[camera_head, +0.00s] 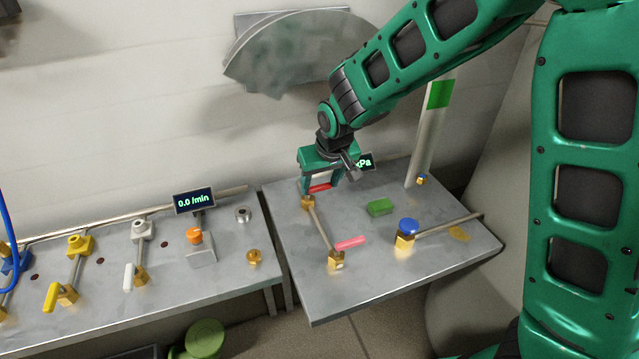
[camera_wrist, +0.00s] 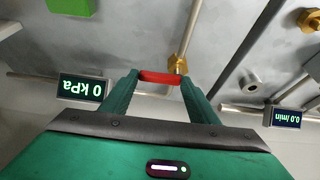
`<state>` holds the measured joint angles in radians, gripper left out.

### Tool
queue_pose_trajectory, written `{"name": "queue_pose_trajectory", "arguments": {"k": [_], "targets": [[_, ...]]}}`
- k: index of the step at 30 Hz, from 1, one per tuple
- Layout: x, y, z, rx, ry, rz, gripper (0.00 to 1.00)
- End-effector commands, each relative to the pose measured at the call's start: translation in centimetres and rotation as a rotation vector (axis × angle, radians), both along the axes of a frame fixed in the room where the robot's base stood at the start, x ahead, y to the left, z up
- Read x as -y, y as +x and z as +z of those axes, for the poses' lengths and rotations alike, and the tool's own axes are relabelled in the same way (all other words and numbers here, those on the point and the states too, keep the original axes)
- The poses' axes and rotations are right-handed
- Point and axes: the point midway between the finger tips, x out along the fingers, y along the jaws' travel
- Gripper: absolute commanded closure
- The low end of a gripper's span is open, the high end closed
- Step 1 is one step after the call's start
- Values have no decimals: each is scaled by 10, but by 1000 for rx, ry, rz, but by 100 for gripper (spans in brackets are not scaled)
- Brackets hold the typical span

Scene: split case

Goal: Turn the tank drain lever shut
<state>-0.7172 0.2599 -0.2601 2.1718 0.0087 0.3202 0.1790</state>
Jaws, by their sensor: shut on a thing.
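My gripper (camera_head: 319,186) is shut on a red lever handle (camera_head: 320,188) at the back left of the right-hand bench. In the wrist view the red handle (camera_wrist: 160,77) spans between my two fingertips (camera_wrist: 160,88). Its brass valve body (camera_head: 307,202) sits just beside it, at the end of a pipe. A second, pink-red lever (camera_head: 351,243) sticks out to the right from a brass valve (camera_head: 336,260) at the pipe's front end, apart from my gripper. No label shows which lever is the tank drain.
A clear upright tube (camera_head: 426,150) with a green band stands at the back right. A green block (camera_head: 380,207) and a blue-knobbed valve (camera_head: 408,228) are on the bench. The wrist view shows a 0 kPa display (camera_wrist: 83,88). The left bench holds a 0.0 /min display (camera_head: 194,201) and several valves.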

Motion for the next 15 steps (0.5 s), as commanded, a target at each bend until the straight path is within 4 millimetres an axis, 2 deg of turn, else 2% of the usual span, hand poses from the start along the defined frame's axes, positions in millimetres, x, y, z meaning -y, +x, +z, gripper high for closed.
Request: {"name": "queue_pose_trajectory", "arguments": {"k": [7, 8, 10, 15], "targets": [[1, 0, 0, 0, -2, 1, 68], [1, 0, 0, 1, -2, 0, 43], [1, 0, 0, 1, -2, 0, 27], [1, 0, 0, 0, -1, 1, 27]]}}
